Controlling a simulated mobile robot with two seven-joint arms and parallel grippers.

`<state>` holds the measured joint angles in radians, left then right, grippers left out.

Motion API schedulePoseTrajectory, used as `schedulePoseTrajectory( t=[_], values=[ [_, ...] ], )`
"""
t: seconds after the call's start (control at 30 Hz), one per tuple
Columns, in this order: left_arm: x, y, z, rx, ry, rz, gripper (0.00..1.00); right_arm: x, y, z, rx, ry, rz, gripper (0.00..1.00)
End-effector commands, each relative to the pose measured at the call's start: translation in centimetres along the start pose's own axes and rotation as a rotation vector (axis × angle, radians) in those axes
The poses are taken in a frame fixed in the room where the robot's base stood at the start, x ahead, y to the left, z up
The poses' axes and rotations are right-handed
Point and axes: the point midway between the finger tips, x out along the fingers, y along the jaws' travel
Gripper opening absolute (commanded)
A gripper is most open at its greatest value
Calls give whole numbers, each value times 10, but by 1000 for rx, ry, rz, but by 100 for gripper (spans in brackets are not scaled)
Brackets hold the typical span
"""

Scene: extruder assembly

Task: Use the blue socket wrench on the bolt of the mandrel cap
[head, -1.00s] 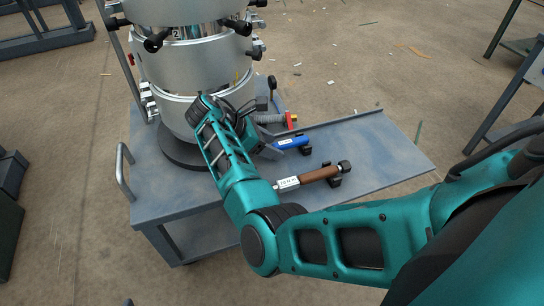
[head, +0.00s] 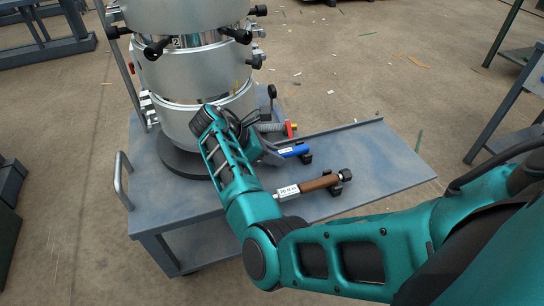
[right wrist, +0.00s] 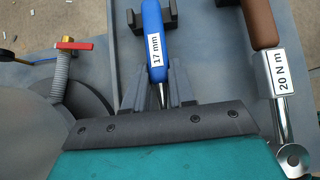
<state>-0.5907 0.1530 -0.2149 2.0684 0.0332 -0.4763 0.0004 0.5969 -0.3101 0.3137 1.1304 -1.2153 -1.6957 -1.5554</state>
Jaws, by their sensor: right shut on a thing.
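The blue socket wrench (right wrist: 153,35), labelled 17 mm, lies in a dark holder on the cart top, and its blue handle also shows in the head view (head: 294,150). My right gripper (right wrist: 161,92) is shut on the wrench's metal shaft, just below the label in the right wrist view. In the head view the right gripper (head: 270,154) is partly hidden by its own arm. The big silver cylindrical extruder (head: 195,75) stands on the cart. I cannot make out the mandrel cap or its bolt. My left gripper is out of view.
A brown-handled torque wrench (head: 320,183), labelled 20 N m, lies close beside the blue one. A hose with a red valve handle (right wrist: 75,45) is on the other side. The blue-grey cart (head: 390,165) has free room at its right end.

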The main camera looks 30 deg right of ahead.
Motion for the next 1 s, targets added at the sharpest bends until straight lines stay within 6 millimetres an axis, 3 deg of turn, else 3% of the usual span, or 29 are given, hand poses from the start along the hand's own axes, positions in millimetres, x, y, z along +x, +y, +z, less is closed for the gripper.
schedulePoseTrajectory(
  t=[0.47, 0.67, 1.0],
  values=[
    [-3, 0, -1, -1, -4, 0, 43, -5, 0, 5, 2, -1, 1, 0],
    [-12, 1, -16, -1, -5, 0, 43, -33, 1, 33, 6, -1, 4, 0],
    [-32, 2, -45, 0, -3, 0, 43, -102, 1, 102, 5, -2, 4, 0]
  ],
)
